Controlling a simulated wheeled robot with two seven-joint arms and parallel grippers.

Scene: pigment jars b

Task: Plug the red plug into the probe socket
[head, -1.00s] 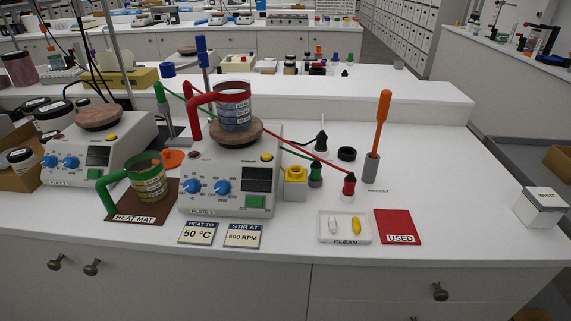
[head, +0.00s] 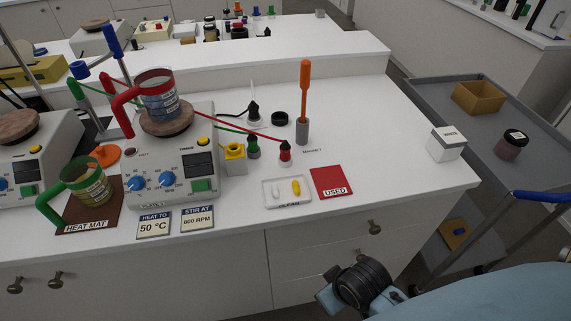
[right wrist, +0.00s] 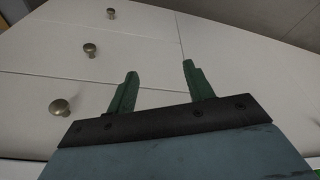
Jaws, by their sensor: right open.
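The red plug (head: 285,153), red with a black tip, stands upright on the white bench right of the middle hotplate. A red cable (head: 228,125) runs from it up to the left, behind the mug. The middle hotplate (head: 170,182) has a small reddish spot with a label at its upper left front; I cannot read whether this is the probe socket. My right gripper (right wrist: 160,80) is open and empty in the right wrist view, its two green fingers toward the drawer fronts, away from the plug. My right arm shows at the lower right in the head view. My left gripper is out of view.
A green plug (head: 253,147) and a black plug (head: 254,112) stand near the red one.

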